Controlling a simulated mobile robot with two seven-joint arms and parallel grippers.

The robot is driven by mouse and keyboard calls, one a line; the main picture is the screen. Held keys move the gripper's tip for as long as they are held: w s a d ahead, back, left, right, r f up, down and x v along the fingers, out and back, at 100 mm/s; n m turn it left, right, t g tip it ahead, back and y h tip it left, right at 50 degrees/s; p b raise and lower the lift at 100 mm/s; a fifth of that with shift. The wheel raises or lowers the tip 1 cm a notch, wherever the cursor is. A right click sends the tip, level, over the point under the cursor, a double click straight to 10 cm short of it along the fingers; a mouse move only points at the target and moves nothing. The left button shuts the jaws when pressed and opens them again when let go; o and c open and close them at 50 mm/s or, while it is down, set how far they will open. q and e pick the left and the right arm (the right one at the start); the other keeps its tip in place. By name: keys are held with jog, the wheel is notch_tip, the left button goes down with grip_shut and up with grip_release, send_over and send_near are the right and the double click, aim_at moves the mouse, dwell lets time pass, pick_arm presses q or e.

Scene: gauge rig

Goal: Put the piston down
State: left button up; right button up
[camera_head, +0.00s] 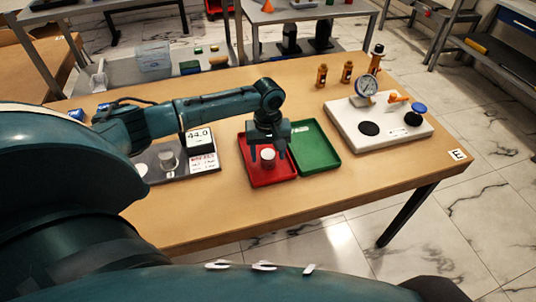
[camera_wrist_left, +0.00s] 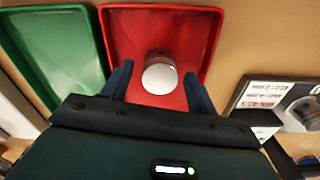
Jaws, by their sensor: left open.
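The piston, a short pale metal cylinder (camera_head: 268,156), appears to stand upright in the red tray (camera_head: 288,178). In the left wrist view the piston (camera_wrist_left: 160,76) shows its round top over the red tray (camera_wrist_left: 211,20). My left gripper (camera_head: 267,151) is over the red tray, pointing down. In the wrist view its open fingers (camera_wrist_left: 157,74) are on either side of the piston, with gaps visible between. The piston's lower part is partly hidden. My right gripper is not seen.
A green tray (camera_head: 318,150) adjoins the red one on the right. A white gauge stand (camera_head: 385,143) with a dial (camera_head: 366,86) is farther right. A dark unit with a 44.0 display (camera_head: 199,137) and a metal cylinder (camera_head: 168,161) is left. Small amber bottles (camera_head: 322,76) stand behind.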

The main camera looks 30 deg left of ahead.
aim_at(268, 153)
pick_arm(q)
notch_tip(268, 153, up, 11)
jog(key=shift+p, duration=0.3)
dwell(0.4)
jog(key=s+d+f+m, duration=0.1)
jog(key=d+f, duration=0.1)
jog(key=s+d+f+m, duration=0.1)
jog(key=s+d+f, duration=0.1)
jog(key=d, duration=0.1)
jog(key=s+d+f+m, duration=0.1)
jog(key=d+f+m, duration=0.1)
jog(key=d, duration=0.1)
jog(key=shift+s+f+h, duration=0.2)
jog(key=shift+s+h, duration=0.1)
jog(key=shift+s, duration=0.1)
jog(key=s+d+f+m+t+h, duration=0.2)
jog(key=s+d+f+m, duration=0.15)
jog(key=s+d, duration=0.4)
jog(key=s+a+r+m+t+y, duration=0.1)
jog(key=s+a, duration=0.2)
jog(key=s, duration=0.4)
jog(key=s+a+m+t+y, duration=0.1)
jog(key=s+a, duration=0.2)
jog(key=s, duration=0.4)
jog(key=w+d+f+m+t+h+p, duration=0.1)
jog(key=w+d+f+t+h+p, duration=0.1)
jog(key=w+d+t, duration=0.4)
jog(key=shift+w+d+f+h+p, duration=0.25)
jog(key=shift+w+f+h+p, duration=0.2)
jog(key=shift+f+p, duration=0.25)
